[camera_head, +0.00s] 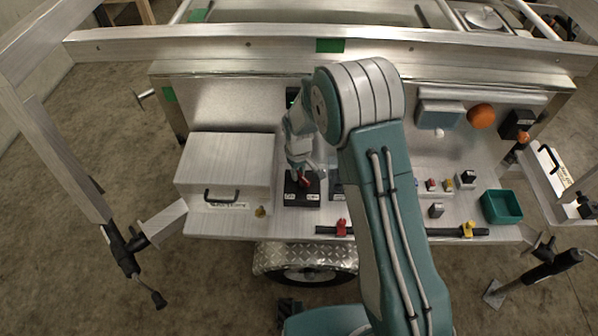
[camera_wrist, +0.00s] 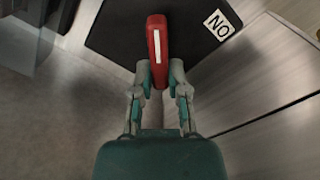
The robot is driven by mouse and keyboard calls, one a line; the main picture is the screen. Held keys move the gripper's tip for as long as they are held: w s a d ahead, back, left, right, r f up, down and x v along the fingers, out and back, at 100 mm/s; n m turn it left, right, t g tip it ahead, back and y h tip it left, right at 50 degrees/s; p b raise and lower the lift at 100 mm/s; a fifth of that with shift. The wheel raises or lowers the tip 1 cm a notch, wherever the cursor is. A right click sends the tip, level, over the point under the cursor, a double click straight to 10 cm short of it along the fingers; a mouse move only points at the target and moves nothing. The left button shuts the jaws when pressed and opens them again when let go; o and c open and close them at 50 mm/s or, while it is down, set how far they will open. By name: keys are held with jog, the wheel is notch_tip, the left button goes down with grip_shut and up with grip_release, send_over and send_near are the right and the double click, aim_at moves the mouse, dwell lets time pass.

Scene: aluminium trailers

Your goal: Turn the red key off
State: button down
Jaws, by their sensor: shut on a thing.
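The red key (camera_wrist: 157,40) is a narrow red handle with a white stripe, standing on a black switch box (camera_wrist: 115,30). In the wrist view its striped length runs nearly up and down the picture, and a white "NO" label lies to its right. My gripper (camera_wrist: 160,72) is shut on the near end of the red key. In the head view my gripper (camera_head: 302,172) reaches down to the black box (camera_head: 301,198) on the trailer's shelf, and the red key (camera_head: 305,182) is partly hidden by the fingers.
A metal box with a black handle (camera_head: 222,170) stands left of the switch box. Right of my arm are small coloured switches (camera_head: 447,185), a green bin (camera_head: 502,206) and an orange knob (camera_head: 481,116). A black bar with red and yellow clamps (camera_head: 400,231) runs along the front edge.

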jog(key=shift+a+n, duration=0.1)
jog(key=shift+n, duration=0.3)
jog(key=c, duration=0.6)
grip_release()
jog(key=shift+c, duration=0.2)
jog(key=shift+r, duration=0.1)
notch_tip(320, 180, up, 12)
jog(key=shift+f, duration=0.2)
